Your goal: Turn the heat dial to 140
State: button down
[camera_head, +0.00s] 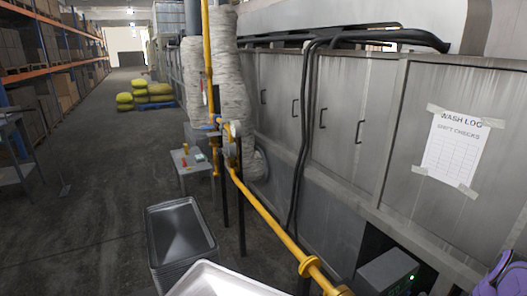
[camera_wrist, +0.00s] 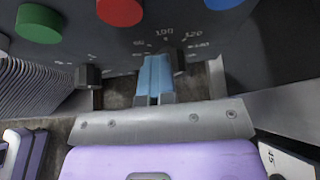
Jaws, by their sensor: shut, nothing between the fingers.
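In the wrist view a dark panel (camera_wrist: 250,35) carries a heat dial with printed marks, of which 100 and 120 can be read. Smaller marks to either side are blurred. The dial's dark knob (camera_wrist: 178,60) shows just right of my fingers and is partly hidden by them. My gripper (camera_wrist: 155,60) has its light-blue fingers closed together, with nothing between them. Their tips are beside the knob, touching or very close; I cannot tell which. The knob's exact setting cannot be read. A second dark knob (camera_wrist: 91,76) sits to the left.
Green (camera_wrist: 38,23), red (camera_wrist: 120,11) and blue (camera_wrist: 222,2) buttons lie along the panel's upper part. In the head view a box with a green display (camera_head: 388,272) stands at bottom right. A yellow pipe (camera_head: 265,215) and a grey tray stack (camera_head: 180,235) are left of it.

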jog(key=shift+w+d+r, duration=0.3)
jog(key=shift+w+d, duration=0.3)
jog(key=shift+w, duration=0.05)
jog(key=shift+w+d, duration=0.1)
jog(key=shift+d, duration=0.1)
jog(key=shift+d+f, duration=0.15)
jog(key=shift+w+r, duration=0.1)
jog(key=shift+r, duration=0.2)
jog(key=s+d, duration=0.2)
jog(key=s, duration=0.4)
jog(key=shift+d, duration=0.25)
jog(key=shift+s+f, duration=0.1)
